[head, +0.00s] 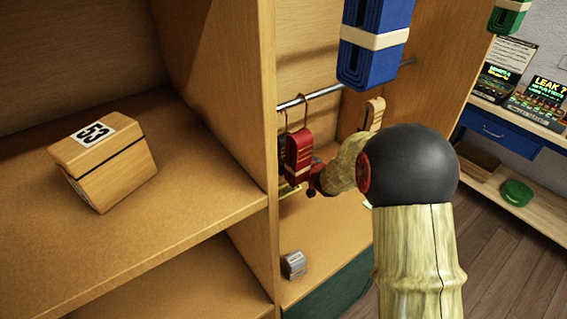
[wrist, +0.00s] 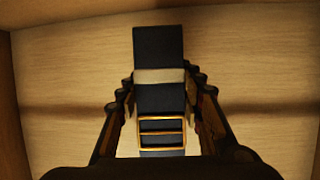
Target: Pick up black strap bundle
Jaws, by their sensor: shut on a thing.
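The black strap bundle (wrist: 159,45) stands upright in the middle of the wrist view, with a pale band around it and orange-edged loops near its lower end. My gripper (wrist: 160,92) is shut on it, one finger on each side. In the head view my arm reaches into the right-hand cabinet bay, and my gripper's end is mostly hidden behind the arm and a red strap bundle. I cannot make out the black bundle clearly there.
The red bundle (head: 299,158) hangs from a metal rod (head: 318,97). A blue bundle (head: 375,40) hangs nearer, above my arm. A wooden box marked 53 (head: 105,160) sits on the left shelf. A small grey block (head: 293,265) lies below. An upright panel (head: 225,90) divides the bays.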

